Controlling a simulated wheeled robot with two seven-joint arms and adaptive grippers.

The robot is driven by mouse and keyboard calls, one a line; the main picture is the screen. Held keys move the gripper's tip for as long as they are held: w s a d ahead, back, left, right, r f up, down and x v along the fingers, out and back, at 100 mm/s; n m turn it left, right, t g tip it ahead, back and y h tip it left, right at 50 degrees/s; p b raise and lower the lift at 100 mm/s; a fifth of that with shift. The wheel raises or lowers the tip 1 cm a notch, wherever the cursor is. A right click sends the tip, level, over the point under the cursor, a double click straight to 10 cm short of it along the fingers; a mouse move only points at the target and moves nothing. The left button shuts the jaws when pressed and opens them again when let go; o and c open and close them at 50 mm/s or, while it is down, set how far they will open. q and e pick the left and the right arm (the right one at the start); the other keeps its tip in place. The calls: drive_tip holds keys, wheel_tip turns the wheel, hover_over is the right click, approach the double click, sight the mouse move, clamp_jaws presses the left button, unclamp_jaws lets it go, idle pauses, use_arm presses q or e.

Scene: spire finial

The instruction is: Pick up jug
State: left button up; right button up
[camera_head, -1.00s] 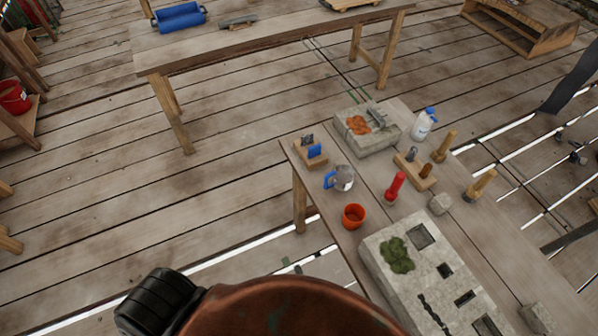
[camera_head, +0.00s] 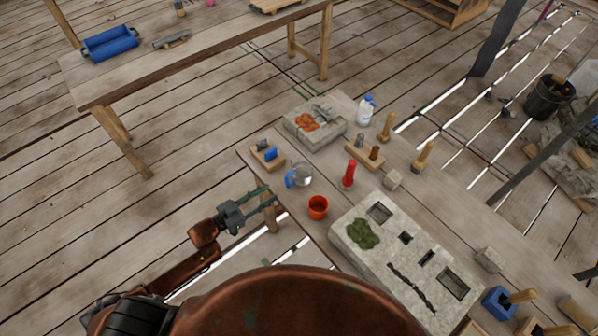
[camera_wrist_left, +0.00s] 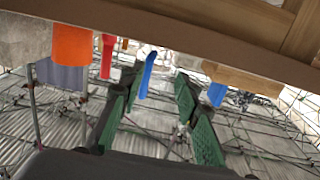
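The jug (camera_head: 302,175) is a small clear vessel with a blue handle on its left side. It stands upright near the left edge of the work table (camera_head: 345,200). My left gripper (camera_head: 268,196) is just left of the table edge, short of the jug and apart from it. In the left wrist view, its two green-padded fingers (camera_wrist_left: 158,92) are spread with nothing between the pads. The blue handle (camera_wrist_left: 148,75) shows ahead between them, with the jug body mostly hidden behind the table edge. My right gripper is not in view.
An orange cup (camera_head: 318,207) stands in front of the jug, a red-handled tool (camera_head: 349,174) to its right. A wooden block with blue items (camera_head: 267,155) is behind left. A mossy stone block (camera_head: 350,222) lies to the right. The table edge (camera_wrist_left: 170,30) crosses the wrist view.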

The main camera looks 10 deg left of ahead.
sight(288, 185)
use_arm(q)
drive_tip(key=shift+m+h, duration=0.4)
drive_tip(key=shift+h, duration=0.3)
drive_tip(key=w+d+r, duration=0.1)
drive_tip(key=d, duration=0.1)
drive_tip(key=w+d+r, duration=0.1)
drive_tip(key=w+d, duration=0.1)
drive_tip(key=w+d+r, duration=0.1)
drive_tip(key=w+d, duration=0.1)
drive_tip(key=shift+w+d+r, duration=0.25)
drive_tip(key=shift+d+r, duration=0.15)
drive_tip(key=shift+c, duration=0.2)
clamp_jaws()
drive_tip(key=shift+r, duration=0.1)
